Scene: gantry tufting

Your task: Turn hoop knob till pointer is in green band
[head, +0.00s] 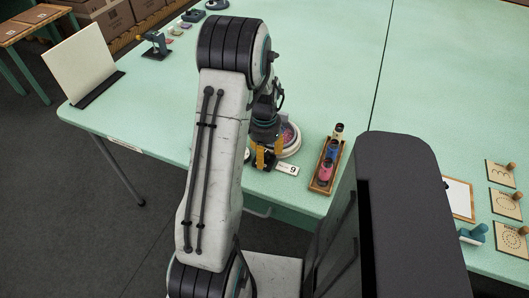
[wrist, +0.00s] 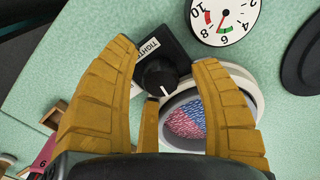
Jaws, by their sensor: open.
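The black hoop knob (wrist: 157,76) with a white line sits on a dark block beside a "TIGHT" label (wrist: 150,47). My gripper (wrist: 175,58) is open, its yellow fingers on either side of the knob, which is closer to the left finger. I cannot tell if either touches it. The white round dial (wrist: 228,14) at the top of the wrist view has a red band and a green band. Its small pointer aims downward near the green band; whether it lies inside is unclear. The white-rimmed hoop (wrist: 253,90) holds pink and blue tufting (wrist: 186,119). In the head view, my gripper (head: 263,158) is beside the hoop (head: 291,151).
A wooden tray (head: 317,184) of colored spools stands right of the hoop, near a "9" card (head: 288,169). A white board (head: 87,62) stands at the table's left. Wooden stamp plates (head: 506,205) lie at the right.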

